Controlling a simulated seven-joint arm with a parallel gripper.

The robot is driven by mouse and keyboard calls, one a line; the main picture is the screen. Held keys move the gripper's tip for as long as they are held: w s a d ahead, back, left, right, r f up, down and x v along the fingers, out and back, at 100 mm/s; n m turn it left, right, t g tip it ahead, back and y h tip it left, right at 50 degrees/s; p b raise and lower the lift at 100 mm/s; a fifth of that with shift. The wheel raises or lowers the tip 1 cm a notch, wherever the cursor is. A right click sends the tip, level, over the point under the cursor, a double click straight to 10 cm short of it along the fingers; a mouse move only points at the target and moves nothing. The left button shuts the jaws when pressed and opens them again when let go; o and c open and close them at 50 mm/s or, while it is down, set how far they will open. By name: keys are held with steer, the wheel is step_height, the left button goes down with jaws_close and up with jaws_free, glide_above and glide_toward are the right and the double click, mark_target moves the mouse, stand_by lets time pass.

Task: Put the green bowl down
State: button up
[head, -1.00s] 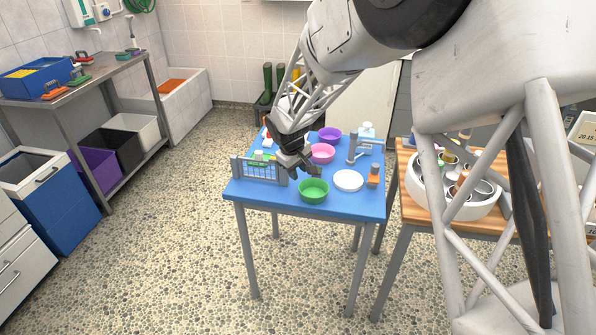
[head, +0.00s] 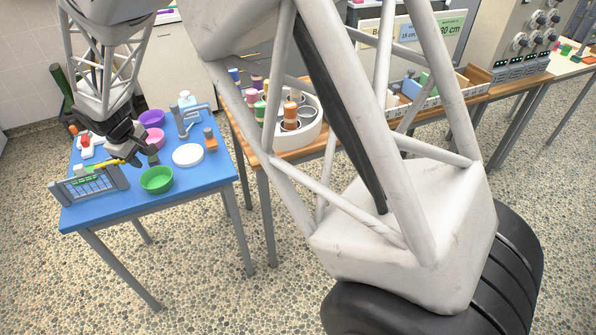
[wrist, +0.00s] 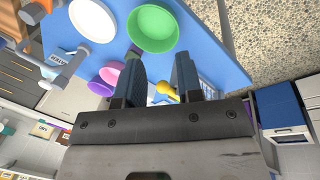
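The green bowl (head: 156,179) sits upright on the blue table (head: 205,181) near its front edge. It also shows in the wrist view (wrist: 153,28), just beyond my fingertips. My gripper (head: 136,160) is low over the table, behind and a little left of the bowl. In the wrist view my gripper (wrist: 158,60) has its two fingers apart, with the bowl not between them. I cannot tell whether a fingertip touches the rim.
A white plate (head: 188,155) lies right of the bowl. A pink bowl (head: 153,137) and a purple bowl (head: 152,118) stand behind. A grey barred rack (head: 90,185) is at the left, a grey tap-like stand (head: 190,120) at the back right, an orange-topped bottle (head: 210,139) near the right edge.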

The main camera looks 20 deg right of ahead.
steer(key=s+d+r+m, duration=0.3)
steer(key=s+d+r, duration=0.45)
steer(key=d, duration=0.25)
steer(key=s+d+r+m, duration=0.2)
steer(key=s+d+r, duration=0.5)
steer(key=s+d, duration=0.25)
steer(key=s+d+m, duration=0.1)
steer(key=s+d, duration=0.2)
steer(key=s, duration=0.4)
steer(key=s+d+r+m+y, duration=0.1)
steer(key=s+d+m, duration=0.1)
steer(key=s+d, duration=0.2)
steer(key=s+d+m, duration=0.2)
steer(key=s+d, duration=0.2)
steer(key=s, duration=0.7)
steer(key=shift+d+r+t, duration=0.25)
steer(key=shift+r+t, duration=0.05)
